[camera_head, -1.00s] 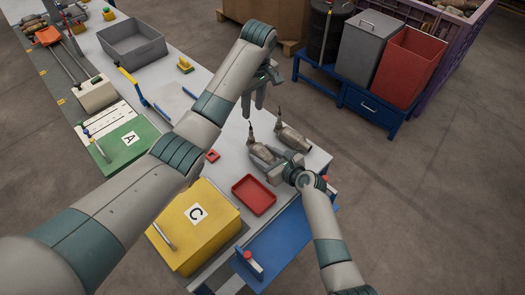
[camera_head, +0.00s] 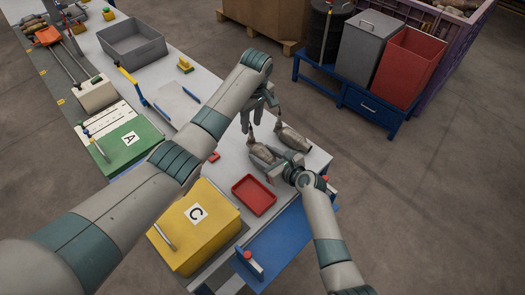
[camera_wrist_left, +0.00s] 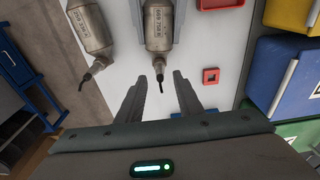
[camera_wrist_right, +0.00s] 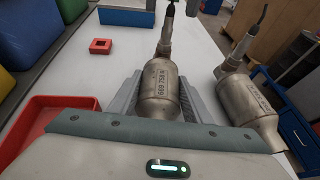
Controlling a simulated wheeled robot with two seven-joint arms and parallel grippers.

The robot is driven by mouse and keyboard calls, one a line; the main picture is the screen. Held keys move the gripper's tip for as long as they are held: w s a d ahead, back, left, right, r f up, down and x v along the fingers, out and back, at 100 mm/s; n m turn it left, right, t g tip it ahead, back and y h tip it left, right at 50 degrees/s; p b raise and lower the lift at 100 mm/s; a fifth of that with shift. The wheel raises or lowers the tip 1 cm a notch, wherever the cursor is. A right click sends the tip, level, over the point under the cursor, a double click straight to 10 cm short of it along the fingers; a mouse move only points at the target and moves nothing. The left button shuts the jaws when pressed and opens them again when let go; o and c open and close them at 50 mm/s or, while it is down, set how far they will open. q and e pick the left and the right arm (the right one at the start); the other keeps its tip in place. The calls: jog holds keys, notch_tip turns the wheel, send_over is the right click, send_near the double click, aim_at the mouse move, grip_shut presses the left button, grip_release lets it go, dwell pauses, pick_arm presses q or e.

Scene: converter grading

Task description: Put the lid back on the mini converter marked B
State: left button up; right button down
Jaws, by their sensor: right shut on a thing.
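Two metal converters with dark-tipped probes lie on the pale bench. My right gripper (camera_head: 274,167) is shut on the nearer converter (camera_wrist_right: 158,92), with a finger on each side of its body. The other converter (camera_wrist_right: 245,100) lies to its right in the right wrist view. My left gripper (camera_head: 262,112) is open and empty. In the left wrist view the held converter (camera_wrist_left: 158,28) has its probe pointing towards the gap between the left fingers (camera_wrist_left: 157,95). A blue box (camera_wrist_left: 270,68) stands between the yellow and green ones. I cannot make out a B or a separate lid.
A yellow box marked C (camera_head: 186,238) and a green box marked A (camera_head: 124,148) stand along the bench. A red tray (camera_head: 235,195) and a small red square ring (camera_wrist_left: 211,76) lie on the bench. A grey bin (camera_head: 130,56) is farther back.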

aim_at(251, 129)
pick_arm(q)
jog(key=shift+w+a+f, duration=0.1)
jog(key=shift+f, duration=0.9)
jog(key=shift+w+a+f, duration=0.1)
jog(key=shift+f, duration=0.9)
grip_shut()
